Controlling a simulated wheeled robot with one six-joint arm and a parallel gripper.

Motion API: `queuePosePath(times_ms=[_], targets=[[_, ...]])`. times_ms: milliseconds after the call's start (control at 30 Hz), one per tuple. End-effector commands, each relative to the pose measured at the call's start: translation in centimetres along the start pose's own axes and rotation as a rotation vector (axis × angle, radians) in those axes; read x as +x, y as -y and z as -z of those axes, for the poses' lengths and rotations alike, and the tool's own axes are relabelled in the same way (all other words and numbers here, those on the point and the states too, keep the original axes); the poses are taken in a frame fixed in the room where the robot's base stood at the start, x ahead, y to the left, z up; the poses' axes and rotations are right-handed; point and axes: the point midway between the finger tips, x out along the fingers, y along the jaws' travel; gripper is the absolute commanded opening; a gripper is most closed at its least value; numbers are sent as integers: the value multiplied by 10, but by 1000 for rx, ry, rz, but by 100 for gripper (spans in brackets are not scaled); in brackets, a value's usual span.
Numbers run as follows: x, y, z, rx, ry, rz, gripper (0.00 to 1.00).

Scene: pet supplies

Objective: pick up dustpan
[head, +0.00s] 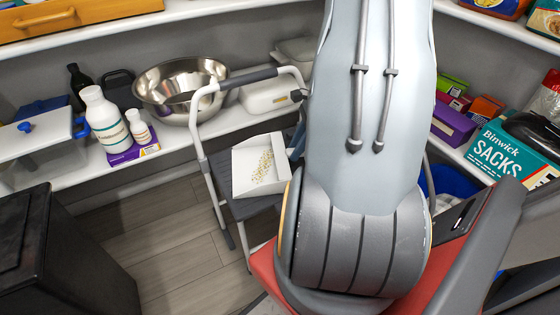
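What looks like the dustpan (245,167) is a white, shallow, open-sided pan with small yellowish bits in it. It rests on the dark grey seat of a folding step stool, left of my arm in the head view. Its right part lies close to my arm in the picture, and I see no handle clearly. My gripper is not in view; only large grey links of my arm show.
The step stool (202,152) has a pale tubular frame with a grey-gripped bar above the seat. Behind it a shelf holds a steel bowl (165,78) and white bottles (103,118). A black bin (62,255) stands front left. Boxes (508,150) line the right shelf. Floor between bin and stool is clear.

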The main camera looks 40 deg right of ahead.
Motion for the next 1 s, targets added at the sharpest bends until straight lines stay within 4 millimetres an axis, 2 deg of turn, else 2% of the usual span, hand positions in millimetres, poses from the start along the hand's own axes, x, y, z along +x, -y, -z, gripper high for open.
queuePosePath(times_ms=[67,367,467,800,1000], targets=[[0,0,0,0,0,0,0],[-4,0,-2,-1,0,1,0],[-16,1,-6,-2,0,3,0],[-75,0,-30,-2,0,3,0],[-91,0,-38,-1,0,1,0]])
